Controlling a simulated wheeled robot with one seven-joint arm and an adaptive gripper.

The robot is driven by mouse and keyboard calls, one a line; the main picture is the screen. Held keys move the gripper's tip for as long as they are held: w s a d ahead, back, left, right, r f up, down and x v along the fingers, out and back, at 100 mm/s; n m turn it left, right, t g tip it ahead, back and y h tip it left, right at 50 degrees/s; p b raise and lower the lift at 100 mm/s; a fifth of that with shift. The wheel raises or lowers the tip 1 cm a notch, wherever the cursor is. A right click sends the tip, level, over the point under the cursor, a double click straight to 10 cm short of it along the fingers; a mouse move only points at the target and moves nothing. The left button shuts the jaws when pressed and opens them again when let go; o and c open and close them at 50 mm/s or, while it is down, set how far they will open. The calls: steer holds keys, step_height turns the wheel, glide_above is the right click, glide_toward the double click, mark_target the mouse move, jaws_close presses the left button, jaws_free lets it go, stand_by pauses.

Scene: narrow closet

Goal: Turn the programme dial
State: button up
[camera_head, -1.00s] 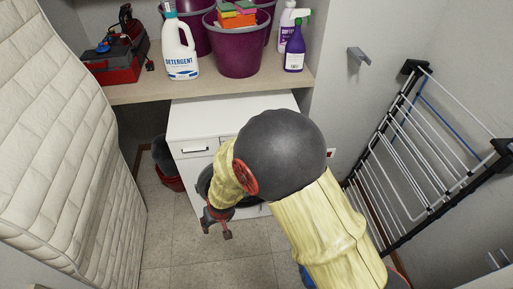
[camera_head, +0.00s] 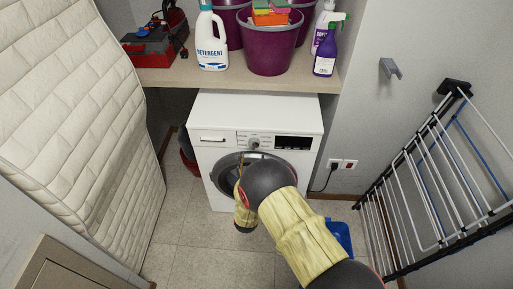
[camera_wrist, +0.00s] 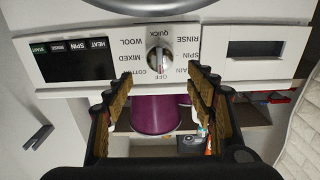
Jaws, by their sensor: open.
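The programme dial (camera_wrist: 160,58) is a round silver knob on the washing machine's white control panel (camera_wrist: 110,62). In the wrist view, which is upside down, printed words such as COTTON, MIXED, WOOL, QUICK, RINSE, SPIN and OFF ring it, and a red mark shows at its OFF side. In the head view the dial (camera_head: 254,144) sits at the top middle of the washing machine (camera_head: 218,112). My gripper (camera_wrist: 160,80) is open and empty, its two fingers apart to either side below the dial in the wrist view. Its fingertips are not clear in the head view, behind my arm.
A shelf (camera_head: 225,78) with a detergent bottle (camera_head: 211,42), purple bucket (camera_head: 268,45), spray bottle (camera_head: 326,52) and red toolbox (camera_head: 152,48) overhangs the machine. A drying rack (camera_head: 425,185) stands right, a mattress (camera_head: 70,110) left. Floor (camera_head: 190,240) between is partly clear.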

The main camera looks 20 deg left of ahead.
mark_target(253, 146)
steer(key=b+x, duration=0.2)
steer(key=x, duration=0.5)
steer(key=shift+w+a, duration=0.1)
steer(key=shift+w, duration=0.2)
steer(key=c, duration=1.1)
steer(key=shift+c, duration=0.2)
